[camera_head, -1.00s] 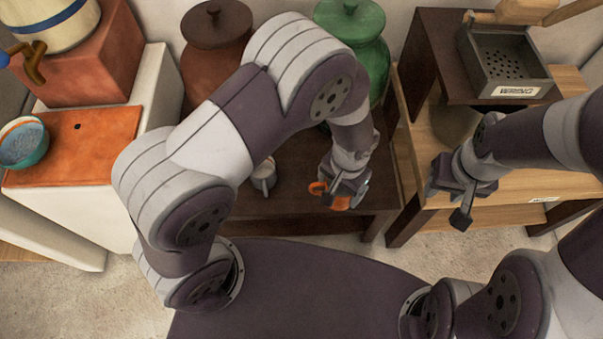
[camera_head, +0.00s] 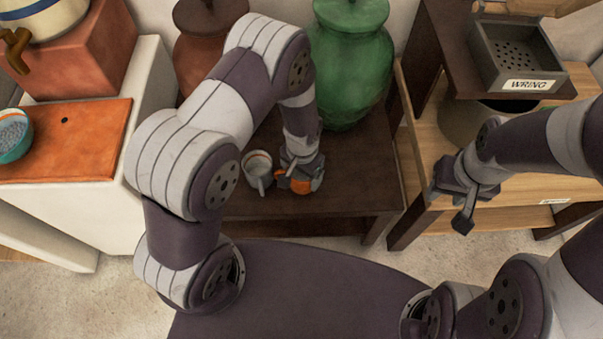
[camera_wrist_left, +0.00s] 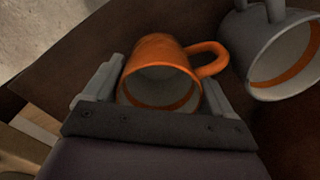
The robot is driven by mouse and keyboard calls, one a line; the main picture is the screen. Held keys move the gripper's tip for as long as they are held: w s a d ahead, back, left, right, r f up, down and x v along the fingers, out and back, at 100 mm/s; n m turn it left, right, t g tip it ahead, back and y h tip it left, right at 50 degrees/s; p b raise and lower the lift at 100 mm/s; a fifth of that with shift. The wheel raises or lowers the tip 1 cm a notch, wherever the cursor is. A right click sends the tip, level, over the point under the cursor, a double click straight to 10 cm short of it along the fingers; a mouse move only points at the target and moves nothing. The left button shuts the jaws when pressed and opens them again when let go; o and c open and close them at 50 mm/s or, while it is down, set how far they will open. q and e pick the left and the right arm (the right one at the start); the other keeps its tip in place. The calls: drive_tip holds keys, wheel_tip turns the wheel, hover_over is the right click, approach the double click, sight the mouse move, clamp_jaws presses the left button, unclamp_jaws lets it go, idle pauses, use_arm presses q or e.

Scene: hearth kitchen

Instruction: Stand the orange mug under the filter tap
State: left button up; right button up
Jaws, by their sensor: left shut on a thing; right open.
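The orange mug (camera_wrist_left: 160,60) is between the fingers of my left gripper (camera_wrist_left: 150,95), which is shut on it. In the head view the left gripper (camera_head: 300,178) holds the mug (camera_head: 301,187) low over the dark table, mostly hidden by the fingers. I cannot tell whether the mug touches the table. A filter vessel with a brass-coloured tap (camera_head: 16,48) stands on a terracotta block at the upper left. My right gripper (camera_head: 457,205) is open and empty at the right.
A grey-white mug (camera_head: 257,168) stands on the dark table (camera_head: 345,192) just left of the held mug, close to it. A teal bowl (camera_head: 14,140) sits on the slab. A brown jar (camera_head: 200,50) and a green jar (camera_head: 350,65) stand behind. A tray marked WRING (camera_head: 515,60) is at right.

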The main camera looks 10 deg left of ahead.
use_arm(q)
drive_tip(key=shift+r, duration=0.15)
drive_tip(key=o, duration=0.9)
